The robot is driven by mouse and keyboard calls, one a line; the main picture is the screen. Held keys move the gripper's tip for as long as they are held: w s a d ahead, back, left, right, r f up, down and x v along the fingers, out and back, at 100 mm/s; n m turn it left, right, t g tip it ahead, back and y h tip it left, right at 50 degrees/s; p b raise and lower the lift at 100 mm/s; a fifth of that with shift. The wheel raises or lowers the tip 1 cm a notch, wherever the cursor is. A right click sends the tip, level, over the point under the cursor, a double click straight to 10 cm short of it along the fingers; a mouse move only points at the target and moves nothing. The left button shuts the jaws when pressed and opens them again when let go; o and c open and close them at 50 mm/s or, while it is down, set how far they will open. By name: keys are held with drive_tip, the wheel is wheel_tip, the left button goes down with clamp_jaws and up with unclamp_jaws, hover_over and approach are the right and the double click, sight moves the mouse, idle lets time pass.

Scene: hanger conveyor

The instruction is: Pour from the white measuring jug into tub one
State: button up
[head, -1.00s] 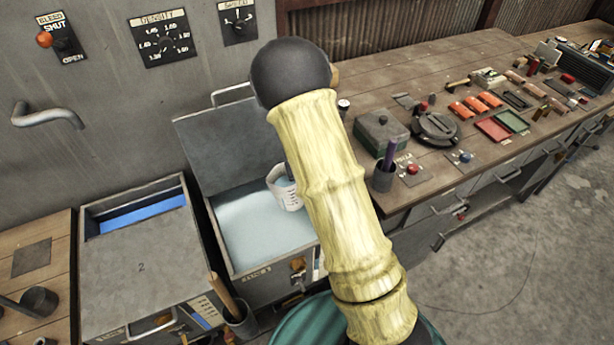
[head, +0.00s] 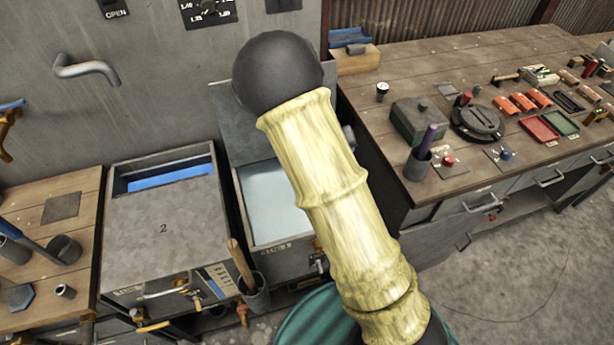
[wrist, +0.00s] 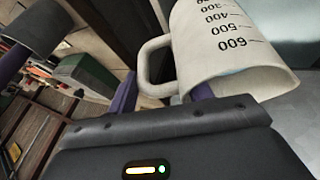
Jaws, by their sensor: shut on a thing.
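The white measuring jug (wrist: 222,45) fills the upper middle of the wrist view, with dark graduations. Its handle (wrist: 153,68) lies between the purple fingers of my gripper (wrist: 160,97), which is shut on it. The jug's contents and exact tilt cannot be made out. In the head view my arm hides the jug and gripper. An open metal tub (head: 243,215) with pale liquid stands partly behind my arm, its lid raised at the back. I see no number on it. The tub to its left is marked 2 (head: 165,250).
A wooden bench (head: 400,80) at right carries a green box (head: 418,125), a cup (head: 418,165) with a purple handle, and trays. A cup with a wooden handle (head: 240,262) hangs at the tub fronts. A pipe spout (head: 88,68) juts from the wall.

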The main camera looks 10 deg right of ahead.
drive_tip(key=shift+r+h+b, duration=0.4)
drive_tip(key=shift+h+b, duration=0.1)
drive_tip(key=shift+b, duration=0.25)
drive_tip(key=shift+a, duration=0.2)
idle(0.3)
drive_tip(key=shift+a+r+h+b, duration=0.15)
drive_tip(key=shift+r+h+b, duration=0.05)
drive_tip(key=shift+h+b, duration=0.5)
drive_tip(key=shift+a+n+h+b, duration=0.1)
drive_tip(key=shift+n+h+b, duration=0.2)
drive_tip(key=shift+b, duration=0.15)
drive_tip(key=shift+a+r, duration=0.1)
drive_tip(key=shift+r, duration=0.05)
drive_tip(key=shift+a+t+h+b, duration=0.1)
drive_tip(key=shift+t+h+b, duration=0.2)
drive_tip(key=shift+h+b, duration=0.2)
drive_tip(key=shift+a, duration=0.15)
idle(0.5)
drive_tip(key=shift+h, duration=0.3)
